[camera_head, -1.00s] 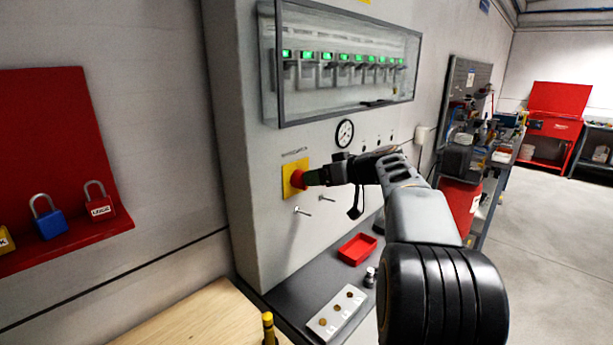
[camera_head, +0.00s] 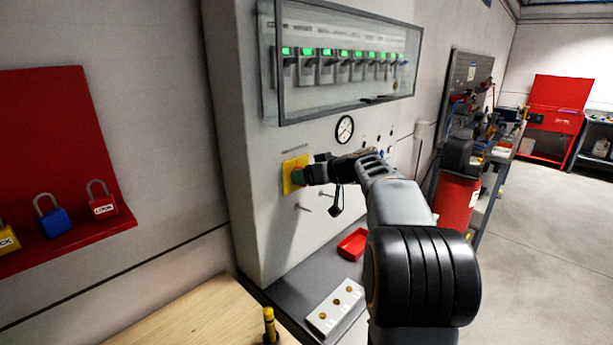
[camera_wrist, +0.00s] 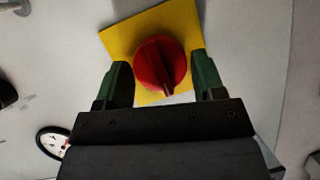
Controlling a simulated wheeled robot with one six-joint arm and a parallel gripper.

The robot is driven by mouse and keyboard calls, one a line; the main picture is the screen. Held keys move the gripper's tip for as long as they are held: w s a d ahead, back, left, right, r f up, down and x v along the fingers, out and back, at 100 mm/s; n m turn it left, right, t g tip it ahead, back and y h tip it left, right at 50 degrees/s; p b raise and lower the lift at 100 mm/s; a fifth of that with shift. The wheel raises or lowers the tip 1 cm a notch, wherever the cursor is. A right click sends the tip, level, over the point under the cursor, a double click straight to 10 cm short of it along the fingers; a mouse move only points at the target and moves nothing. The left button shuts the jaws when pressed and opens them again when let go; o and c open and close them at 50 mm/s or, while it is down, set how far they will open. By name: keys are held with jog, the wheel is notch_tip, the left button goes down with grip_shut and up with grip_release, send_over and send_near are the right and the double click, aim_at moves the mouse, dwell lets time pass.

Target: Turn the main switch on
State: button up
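The main switch is a red rotary knob (camera_wrist: 160,64) on a yellow square plate (camera_wrist: 183,22) on the cabinet front. In the head view the plate (camera_head: 288,185) shows, and the knob (camera_head: 298,177) is mostly hidden by my gripper. My gripper (camera_wrist: 162,82) is open, with one green-padded finger on each side of the knob. A gap shows between the knob and each finger in the wrist view. The knob's ridge points toward my gripper's palm. In the head view my gripper (camera_head: 312,172) is right at the switch.
The cabinet (camera_head: 232,130) has a clear-covered row of green-lit breakers (camera_head: 343,55) above and a round gauge (camera_head: 345,129) beside the switch. Two pegs (camera_head: 303,207) stick out below it. A shelf with a red tray (camera_head: 352,244) lies underneath.

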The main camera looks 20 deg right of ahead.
jog(key=c, duration=0.6)
jog(key=shift+o, duration=0.2)
jog(key=m+y+b, duration=0.2)
jog(key=m, duration=0.2)
jog(key=m+t+y+b, duration=0.1)
jog(key=m+y+b, duration=0.1)
jog(key=m, duration=0.3)
jog(key=f+m+t+y+b, duration=0.1)
jog(key=m+y+b, duration=0.1)
jog(key=m, duration=0.3)
jog(key=shift+w+d+y+b, duration=0.1)
jog(key=shift+d+y+b, duration=0.25)
jog(key=shift+b, duration=0.45)
jog(key=shift+a+m+t, duration=0.1)
jog(key=shift+m+t, duration=0.2)
jog(key=shift+m, duration=0.1)
